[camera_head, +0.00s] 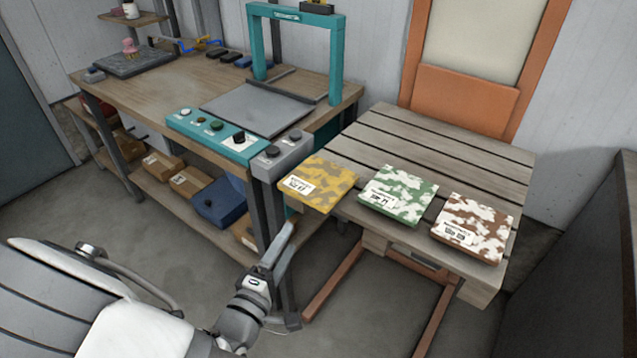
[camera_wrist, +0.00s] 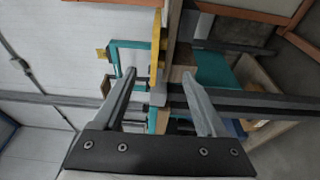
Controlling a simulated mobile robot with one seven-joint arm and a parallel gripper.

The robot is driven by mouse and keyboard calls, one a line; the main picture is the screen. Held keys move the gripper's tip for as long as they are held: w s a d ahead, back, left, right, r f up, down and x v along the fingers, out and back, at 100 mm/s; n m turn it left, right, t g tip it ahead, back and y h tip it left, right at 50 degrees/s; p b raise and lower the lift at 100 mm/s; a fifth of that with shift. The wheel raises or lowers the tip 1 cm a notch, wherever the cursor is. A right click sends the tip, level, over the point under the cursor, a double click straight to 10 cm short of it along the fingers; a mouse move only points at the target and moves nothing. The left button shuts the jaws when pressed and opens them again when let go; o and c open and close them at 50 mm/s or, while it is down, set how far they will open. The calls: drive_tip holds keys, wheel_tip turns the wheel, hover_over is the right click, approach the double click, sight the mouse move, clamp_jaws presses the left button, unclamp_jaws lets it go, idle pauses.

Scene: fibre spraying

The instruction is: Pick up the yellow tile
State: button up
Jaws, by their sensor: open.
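The yellow tile (camera_head: 328,179) has a yellow and brown blotched pattern and a white label. It lies flat at the left end of a row on the slatted wooden table (camera_head: 440,146), its front left part jutting past the table's edge. In the wrist view the tile (camera_wrist: 156,45) shows edge-on as a thin yellow strip, in line with the gap between my fingers. My gripper (camera_head: 288,236) is below and to the left of the tile, in front of the table. In the wrist view my gripper (camera_wrist: 160,74) is open, with nothing held.
A green camouflage tile (camera_head: 398,193) and a brown and white tile (camera_head: 473,227) lie to the right of it. A workbench (camera_head: 150,90) with a teal press frame (camera_head: 337,55) and a button panel (camera_head: 215,135) stands close on the left. The back of the slatted table is clear.

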sight(310, 202)
drive_tip(key=b+x, duration=0.1)
drive_tip(key=x, duration=1.1)
drive_tip(key=shift+w+d, duration=0.15)
drive_tip(key=shift+w, duration=0.25)
drive_tip(key=shift+r, duration=0.1)
clamp_jaws()
drive_tip(key=shift+r, duration=0.1)
idle(0.6)
